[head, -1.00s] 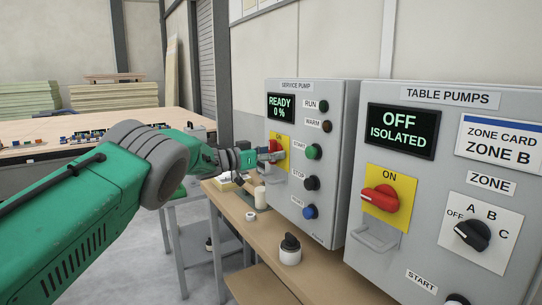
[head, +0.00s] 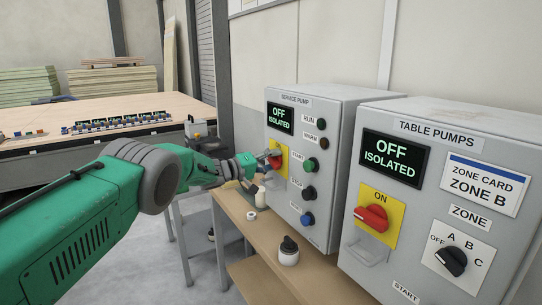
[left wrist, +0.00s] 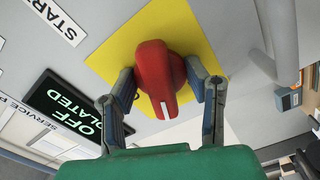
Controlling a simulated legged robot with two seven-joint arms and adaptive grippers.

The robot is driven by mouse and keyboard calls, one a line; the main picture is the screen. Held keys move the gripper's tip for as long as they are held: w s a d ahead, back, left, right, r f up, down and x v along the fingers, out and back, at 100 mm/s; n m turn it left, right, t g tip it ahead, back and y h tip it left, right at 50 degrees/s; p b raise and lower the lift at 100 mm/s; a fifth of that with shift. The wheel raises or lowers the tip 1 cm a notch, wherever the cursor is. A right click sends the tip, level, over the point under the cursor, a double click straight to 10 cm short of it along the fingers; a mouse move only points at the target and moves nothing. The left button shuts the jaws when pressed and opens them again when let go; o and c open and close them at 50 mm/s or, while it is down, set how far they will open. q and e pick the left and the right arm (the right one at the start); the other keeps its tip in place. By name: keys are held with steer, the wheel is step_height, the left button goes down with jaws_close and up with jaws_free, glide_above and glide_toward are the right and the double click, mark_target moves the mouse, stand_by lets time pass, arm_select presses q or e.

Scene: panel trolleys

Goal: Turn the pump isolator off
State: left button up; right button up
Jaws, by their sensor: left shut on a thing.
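The service pump panel (head: 303,98) is a grey box with a screen (head: 281,119) that reads OFF ISOLATED. Its red isolator knob (head: 276,163) sits on a yellow plate (head: 284,154) below the screen. My left gripper (head: 268,161) is at this knob and partly covers it. In the left wrist view the red knob (left wrist: 157,70) with its white mark lies between the two fingers, and my left gripper (left wrist: 165,82) is shut on it. The OFF ISOLATED screen (left wrist: 68,103) also shows there. My right gripper is not in view.
The table pumps panel (head: 420,107) stands at the right; its screen (head: 391,158) also reads OFF ISOLATED, and it has its own red knob (head: 371,217). A bench (head: 262,228) below holds a white bottle with a dark cap (head: 289,252). A large table (head: 60,108) stands behind.

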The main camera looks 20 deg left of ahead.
mark_target(269, 161)
arm_select(q)
steer(key=n, duration=0.4)
steer(key=shift+a+r, duration=0.1)
steer(key=shift+a, duration=0.05)
steer(key=o, duration=1.1)
steer(key=shift+o, duration=0.2)
steer(key=shift+w+a+f, duration=0.1)
steer(key=shift+w+f, duration=0.1)
steer(key=shift+s+a, duration=0.1)
steer(key=p+v, duration=0.6)
steer(key=p, duration=0.1)
steer(key=shift+s+r, duration=0.25)
steer(key=shift+s+a+f, duration=0.15)
steer(key=shift+s+f, duration=0.05)
